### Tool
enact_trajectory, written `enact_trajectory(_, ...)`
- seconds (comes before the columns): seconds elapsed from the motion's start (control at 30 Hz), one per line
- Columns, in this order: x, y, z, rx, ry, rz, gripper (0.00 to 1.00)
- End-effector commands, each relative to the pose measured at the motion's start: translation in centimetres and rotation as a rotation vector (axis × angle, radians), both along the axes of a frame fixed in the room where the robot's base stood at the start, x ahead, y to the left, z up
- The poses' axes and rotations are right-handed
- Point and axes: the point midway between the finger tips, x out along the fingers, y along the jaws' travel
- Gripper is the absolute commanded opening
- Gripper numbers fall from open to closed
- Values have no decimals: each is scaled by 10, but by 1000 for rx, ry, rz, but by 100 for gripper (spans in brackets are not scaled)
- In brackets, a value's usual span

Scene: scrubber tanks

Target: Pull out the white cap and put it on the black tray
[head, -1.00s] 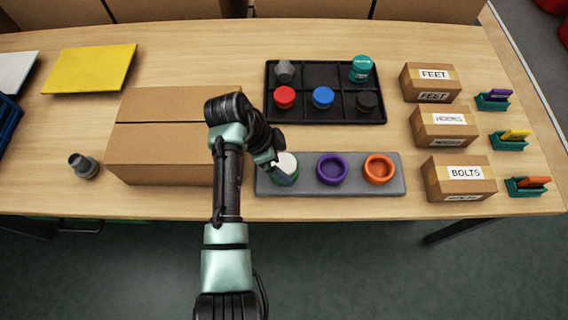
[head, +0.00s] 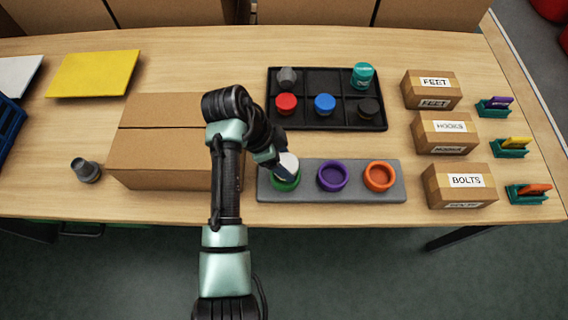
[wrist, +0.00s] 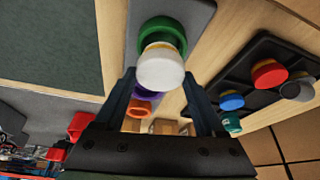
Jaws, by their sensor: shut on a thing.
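The white cap (head: 288,163) is between the fingers of my gripper (head: 277,160), which is shut on it. It is directly over the green ring (head: 286,184) at the left end of the grey block (head: 308,188). In the wrist view, the white cap (wrist: 160,68) is between the fingertips, with a yellowish band between it and the green ring (wrist: 162,32). I cannot tell whether its lower end is clear of the ring. The black tray (head: 326,126) lies behind the block. Its back middle compartment is empty.
Purple (head: 332,176) and orange (head: 380,177) rings sit on the block. A large carton (head: 165,150) stands left; labelled boxes (head: 458,186) stand right.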

Motion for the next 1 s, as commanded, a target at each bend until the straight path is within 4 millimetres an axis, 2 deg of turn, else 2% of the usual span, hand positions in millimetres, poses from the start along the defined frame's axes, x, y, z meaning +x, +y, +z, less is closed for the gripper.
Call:
enact_trajectory(0.03,1,0,14,0,-5,-1,1)
enact_trajectory(0.2,1,0,46,1,-5,0,1)
enact_trajectory(0.4,1,0,68,1,-3,0,1)
enact_trajectory(1.0,0,0,79,0,-1,0,1)
